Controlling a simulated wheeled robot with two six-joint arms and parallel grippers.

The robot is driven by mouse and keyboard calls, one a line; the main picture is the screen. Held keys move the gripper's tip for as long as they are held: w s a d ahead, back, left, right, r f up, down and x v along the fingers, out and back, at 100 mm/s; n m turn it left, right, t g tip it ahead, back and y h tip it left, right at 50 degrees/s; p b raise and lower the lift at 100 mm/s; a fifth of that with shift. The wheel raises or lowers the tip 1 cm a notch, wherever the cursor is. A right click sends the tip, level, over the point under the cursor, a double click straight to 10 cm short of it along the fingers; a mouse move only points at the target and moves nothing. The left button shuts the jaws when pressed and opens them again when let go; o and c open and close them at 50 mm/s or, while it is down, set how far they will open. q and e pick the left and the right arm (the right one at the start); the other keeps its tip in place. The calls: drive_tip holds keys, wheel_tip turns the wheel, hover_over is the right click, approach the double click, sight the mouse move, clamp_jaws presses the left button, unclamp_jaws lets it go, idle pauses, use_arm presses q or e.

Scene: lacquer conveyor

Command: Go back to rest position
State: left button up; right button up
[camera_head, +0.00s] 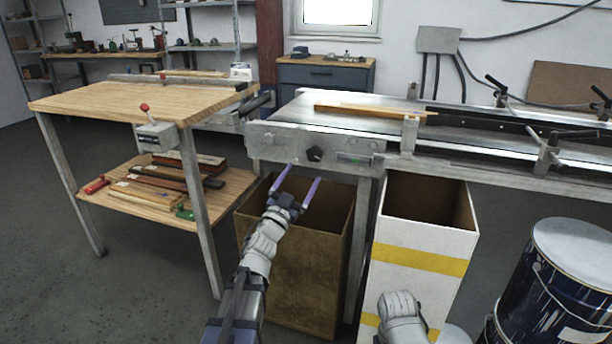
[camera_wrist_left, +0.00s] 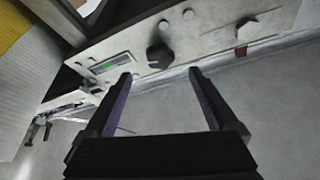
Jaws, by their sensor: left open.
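My left gripper (camera_head: 299,190) is open, with its two purple fingers apart and nothing between them. In the head view it is over the brown box (camera_head: 292,275), just below the conveyor's front panel (camera_head: 310,150). In the left wrist view the open fingers (camera_wrist_left: 160,98) point toward that panel and its dark knob (camera_wrist_left: 159,56). Part of my right arm shows at the bottom of the head view, but its gripper fingers are not visible.
A white box with a yellow stripe (camera_head: 418,236) stands right of the brown box. A dark blue drum (camera_head: 520,300) stands at far right. A wooden strip (camera_head: 370,111) lies on the conveyor. A wooden table (camera_head: 140,102) with a lower shelf stands left.

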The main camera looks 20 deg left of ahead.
use_arm(q)
drive_tip(key=s+d+f+n+g+y, duration=0.25)
drive_tip(key=d+f+g, duration=0.2)
drive_tip(key=f, duration=0.55)
drive_tip(key=s+d+f+n+g+y, duration=0.2)
drive_tip(key=d+f+n+g+y, duration=0.15)
drive_tip(key=f+g, duration=0.45)
drive_tip(key=s+d+f+m+g, duration=0.1)
drive_tip(key=s+d+f+g, duration=0.25)
drive_tip(key=s, duration=0.45)
drive_tip(key=s+d+f+m+g+h, duration=0.1)
drive_tip(key=s+d+f+m+g, duration=0.2)
drive_tip(key=s, duration=0.5)
drive_tip(key=s+d+f+g, duration=0.3)
drive_tip(key=s+d+f, duration=0.15)
drive_tip(key=s, duration=0.25)
wheel_tip(320, 180, up, 37)
drive_tip(key=s+p, duration=0.1)
drive_tip(key=p, duration=3.7)
drive_tip(key=shift+a, duration=0.35)
drive_tip(key=shift+c, duration=0.2)
